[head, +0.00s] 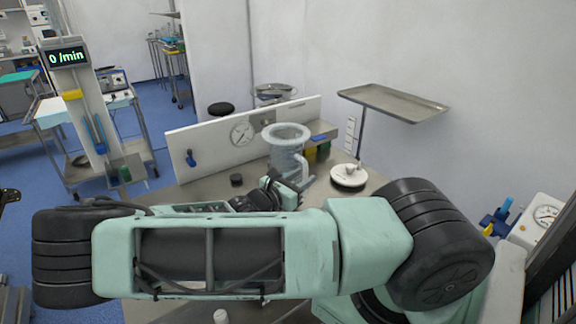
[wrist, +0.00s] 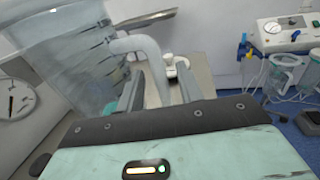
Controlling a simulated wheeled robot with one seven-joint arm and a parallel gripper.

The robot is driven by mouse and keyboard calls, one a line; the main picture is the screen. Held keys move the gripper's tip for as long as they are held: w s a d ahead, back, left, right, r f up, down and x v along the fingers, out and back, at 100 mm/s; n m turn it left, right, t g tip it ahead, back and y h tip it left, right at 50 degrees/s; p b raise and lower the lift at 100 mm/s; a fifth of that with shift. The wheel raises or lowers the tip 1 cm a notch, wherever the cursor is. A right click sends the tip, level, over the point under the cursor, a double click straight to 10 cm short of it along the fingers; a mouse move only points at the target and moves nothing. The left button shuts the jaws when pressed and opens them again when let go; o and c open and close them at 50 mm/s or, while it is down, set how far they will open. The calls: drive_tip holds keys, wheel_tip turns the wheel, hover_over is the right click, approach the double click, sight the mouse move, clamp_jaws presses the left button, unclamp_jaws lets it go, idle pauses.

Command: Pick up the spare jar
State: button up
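The spare jar (head: 288,139) is a large clear ribbed jar with a side handle, standing on the metal table in the head view. In the wrist view the jar (wrist: 65,50) fills the upper left and looks tilted because of the camera angle. Its pale curved handle (wrist: 145,48) reaches down between the two fingers of my gripper (wrist: 160,86). The fingers are apart, with visible space around the handle. In the head view my gripper (head: 290,188) is at the jar's lower front, and my arm hides part of the table.
A white dish with a small cup (head: 348,175) stands right of the jar. A small dark puck (head: 236,180) lies to its left. A white panel with a gauge (head: 241,132) stands behind. A metal tray stand (head: 394,103) is at the back right.

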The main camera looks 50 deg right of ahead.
drive_tip(key=shift+d, duration=0.9)
drive_tip(key=shift+c, duration=0.4)
clamp_jaws()
drive_tip(key=shift+r, duration=0.15)
